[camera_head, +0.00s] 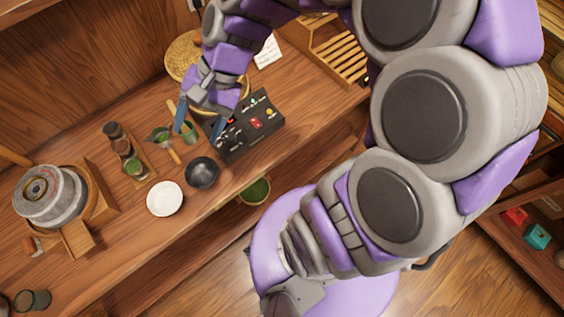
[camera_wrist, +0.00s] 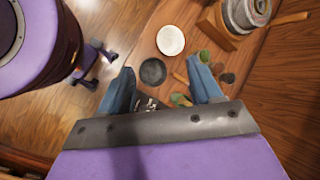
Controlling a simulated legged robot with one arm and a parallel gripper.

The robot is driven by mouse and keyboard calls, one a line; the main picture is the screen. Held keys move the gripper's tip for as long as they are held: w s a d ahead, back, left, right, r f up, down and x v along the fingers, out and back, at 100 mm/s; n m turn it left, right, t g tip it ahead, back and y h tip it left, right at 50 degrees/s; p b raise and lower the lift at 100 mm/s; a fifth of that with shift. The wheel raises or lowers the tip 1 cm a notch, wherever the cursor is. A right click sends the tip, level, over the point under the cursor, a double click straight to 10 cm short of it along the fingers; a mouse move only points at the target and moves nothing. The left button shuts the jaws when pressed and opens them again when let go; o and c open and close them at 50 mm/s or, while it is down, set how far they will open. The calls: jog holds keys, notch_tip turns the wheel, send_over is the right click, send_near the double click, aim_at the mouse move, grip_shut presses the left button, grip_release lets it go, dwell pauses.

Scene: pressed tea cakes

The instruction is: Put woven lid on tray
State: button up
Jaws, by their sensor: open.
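Two round woven pieces show at the back of the counter in the camera_head view, partly hidden by my arm. One woven disc (camera_head: 181,57) lies to the left of my wrist, and a second woven round (camera_head: 240,92) shows behind and below it. I cannot tell for certain which is the lid and which the tray. My gripper (camera_head: 199,130) is open and empty, pointing down over the counter in front of the woven pieces, by a black control box (camera_head: 262,118). Its two blue fingers stand apart in the camera_wrist view (camera_wrist: 162,70), where neither woven piece shows.
A dark bowl (camera_head: 202,173) and white dish (camera_head: 164,198) stand near the counter's front edge. A stone mill (camera_head: 50,195) is far left; a slatted wooden rack (camera_head: 338,50) is at the back right.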

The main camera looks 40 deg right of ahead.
jog(key=s+d+f+n+h, duration=0.1)
jog(key=s+d+n+h, duration=0.1)
jog(key=s, duration=0.3)
jog(key=s+d+f+n+h+b, duration=0.1)
jog(key=s+d+f+n+h, duration=0.1)
jog(key=s+d, duration=0.3)
jog(key=s+d+f+n+g+h+b, duration=0.1)
jog(key=s+d+f+n+h, duration=0.1)
jog(key=s, duration=0.4)
jog(key=shift+d+n+h, duration=0.5)
jog(key=shift+d+n, duration=0.4)
jog(key=shift+d, duration=0.05)
